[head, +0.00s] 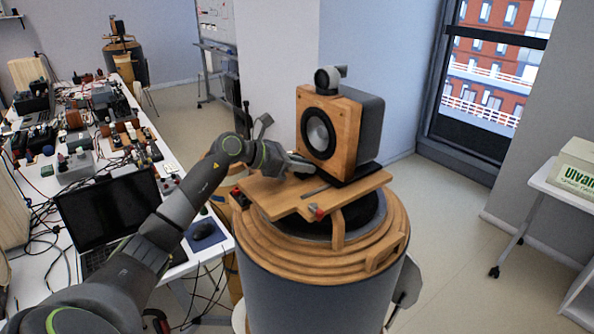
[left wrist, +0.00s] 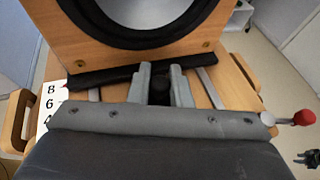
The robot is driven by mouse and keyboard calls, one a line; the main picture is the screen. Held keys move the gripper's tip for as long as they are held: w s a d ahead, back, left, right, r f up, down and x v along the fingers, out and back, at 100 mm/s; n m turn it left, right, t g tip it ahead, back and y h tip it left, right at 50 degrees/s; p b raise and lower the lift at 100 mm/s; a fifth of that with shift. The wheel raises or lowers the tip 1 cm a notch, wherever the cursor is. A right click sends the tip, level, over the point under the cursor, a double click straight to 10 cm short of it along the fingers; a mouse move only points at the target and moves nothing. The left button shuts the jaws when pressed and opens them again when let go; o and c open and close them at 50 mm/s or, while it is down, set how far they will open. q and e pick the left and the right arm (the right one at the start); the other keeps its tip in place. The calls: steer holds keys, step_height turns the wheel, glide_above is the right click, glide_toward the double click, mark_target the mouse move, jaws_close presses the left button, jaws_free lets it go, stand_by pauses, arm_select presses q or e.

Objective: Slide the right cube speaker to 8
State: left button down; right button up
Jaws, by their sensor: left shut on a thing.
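The cube speaker (head: 338,125), a wooden-fronted box with a dark round cone and grey sides, stands upright on a black base on a wooden board (head: 275,195). Its lower front fills the top of the left wrist view (left wrist: 75,35). My left gripper (head: 303,163) is at the foot of the speaker's front. In the left wrist view its fingers (left wrist: 160,82) are shut on a black knob (left wrist: 159,90) in front of the black base bar (left wrist: 100,77). A white scale (left wrist: 52,105) shows 8, 6 and 4; the bar's left end lies near the 8. My right gripper is out of view.
The board rests on a round wooden-topped drum (head: 320,275). A lever with a red knob (left wrist: 304,117) sticks out at the board's edge. A small round device (head: 328,78) sits on the speaker. A cluttered table with a laptop (head: 105,210) is at left.

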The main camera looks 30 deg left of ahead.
arm_select(q)
steer(key=shift+w+r, duration=0.1)
steer(key=shift+r, duration=0.1)
steer(key=c, duration=1.6)
jaws_free()
steer(key=shift+o, duration=1.4)
steer(key=shift+w+f, duration=0.15)
steer(key=shift+s+a, duration=0.25)
steer(key=shift+s, duration=0.05)
steer(key=b+v, duration=0.7)
steer(key=v, duration=0.7)
steer(key=shift+s+a, duration=0.3)
steer(key=shift+b+v, duration=0.45)
steer(key=shift+v, duration=0.5)
steer(key=shift+r, duration=0.2)
